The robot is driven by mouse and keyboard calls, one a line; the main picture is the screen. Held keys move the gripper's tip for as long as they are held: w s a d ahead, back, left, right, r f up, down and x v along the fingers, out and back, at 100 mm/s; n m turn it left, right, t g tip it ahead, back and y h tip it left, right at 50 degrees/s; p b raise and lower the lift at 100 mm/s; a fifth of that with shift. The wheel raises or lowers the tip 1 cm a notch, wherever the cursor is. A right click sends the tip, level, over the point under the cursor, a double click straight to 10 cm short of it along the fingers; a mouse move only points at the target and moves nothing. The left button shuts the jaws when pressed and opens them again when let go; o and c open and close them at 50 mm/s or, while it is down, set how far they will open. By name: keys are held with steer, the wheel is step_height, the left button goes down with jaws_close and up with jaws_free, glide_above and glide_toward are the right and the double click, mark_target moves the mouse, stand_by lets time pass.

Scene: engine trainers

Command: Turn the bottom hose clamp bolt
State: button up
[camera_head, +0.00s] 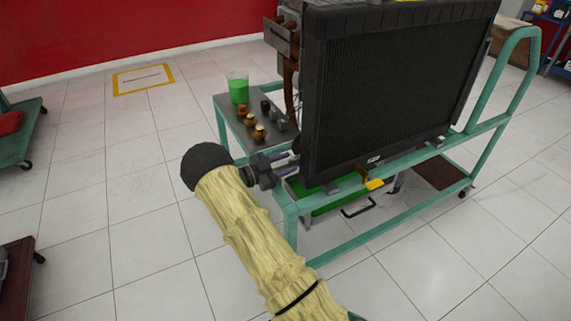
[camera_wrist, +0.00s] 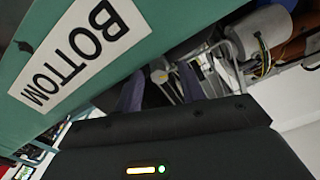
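My gripper (camera_head: 283,160) reaches from the left to the lower left corner of the black radiator (camera_head: 385,90) on the green cart (camera_head: 290,215). In the wrist view my gripper (camera_wrist: 161,88) has its two bluish fingers apart, with a gap between them. A small pale round piece, which looks like the clamp bolt (camera_wrist: 159,76), shows in that gap beyond the fingers. I see no contact with it. A white label reading BOTTOM (camera_wrist: 88,42) is on the green panel beside the fingers. In the head view the bolt is hidden by the gripper and the radiator.
A grey shelf on the cart holds a cup of green liquid (camera_head: 238,88) and several brass and dark fittings (camera_head: 258,132) close above my gripper. A grey cylinder with wires (camera_wrist: 262,35) is beyond the fingers.

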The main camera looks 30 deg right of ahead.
steer(key=a+p, duration=0.2)
steer(key=a, duration=1.5)
steer(key=shift+s+a, duration=0.2)
steer(key=shift+s, duration=0.1)
steer(key=shift+w, duration=0.1)
